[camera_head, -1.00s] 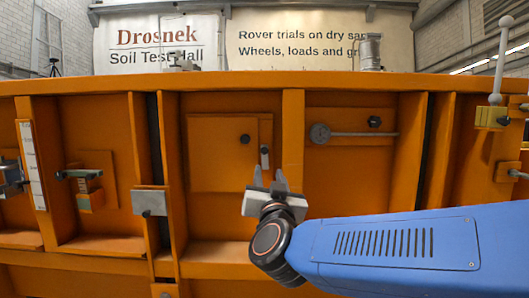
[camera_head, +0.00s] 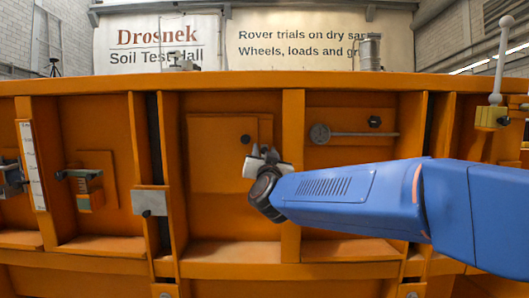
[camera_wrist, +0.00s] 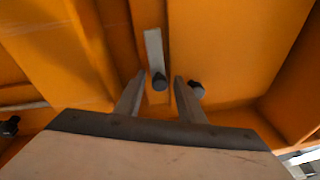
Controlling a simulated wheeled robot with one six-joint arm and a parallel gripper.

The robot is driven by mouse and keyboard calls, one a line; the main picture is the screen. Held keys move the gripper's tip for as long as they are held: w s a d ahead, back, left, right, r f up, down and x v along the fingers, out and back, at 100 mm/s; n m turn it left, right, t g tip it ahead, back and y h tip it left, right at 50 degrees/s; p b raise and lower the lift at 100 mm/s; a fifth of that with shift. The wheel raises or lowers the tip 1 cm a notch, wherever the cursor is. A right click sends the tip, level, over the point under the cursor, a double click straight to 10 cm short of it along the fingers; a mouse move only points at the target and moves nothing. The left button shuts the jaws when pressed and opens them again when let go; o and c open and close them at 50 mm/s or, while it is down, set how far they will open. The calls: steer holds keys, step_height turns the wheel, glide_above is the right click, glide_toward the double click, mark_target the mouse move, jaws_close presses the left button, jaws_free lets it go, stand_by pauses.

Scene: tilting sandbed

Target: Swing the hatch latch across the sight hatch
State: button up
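The sight hatch appears to be the square orange panel (camera_head: 217,160) with a black knob (camera_head: 246,139), left of my gripper in the head view. The hatch latch (camera_wrist: 153,48) is a narrow grey strip with a dark knob at one end, seen in the wrist view. It stands upright beside the hatch, not across it. In the head view my gripper hides it. My gripper (camera_head: 264,150) is open, its fingers pointing at the latch. In the wrist view the fingers lie on either side of the latch's knob; I cannot tell whether they touch. A second dark knob (camera_wrist: 196,88) shows by the right finger.
An orange upright rib (camera_head: 292,190) stands just right of my gripper. Beyond it a grey lever with a round disc (camera_head: 355,134) and a black knob (camera_head: 375,122) sit on the neighbouring panel. A grey metal block (camera_head: 150,202) is on the rib at left.

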steer(key=shift+w+r, duration=0.2)
steer(key=shift+w, duration=0.2)
jaws_close()
steer(key=shift+a+f+n+g+y, duration=0.15)
steer(key=shift+a+n+y, duration=0.2)
steer(key=shift+n, duration=0.6)
steer(key=shift+a+f+n+g+y, duration=0.1)
steer(key=shift+a+n, duration=0.3)
steer(key=shift+n, duration=0.5)
steer(key=shift+a+f+n+g+y, duration=0.15)
steer(key=shift+a+n+y, duration=0.2)
steer(key=shift+n, duration=0.6)
steer(key=shift+r, duration=0.1)
jaws_free()
steer(key=shift+a, duration=0.1)
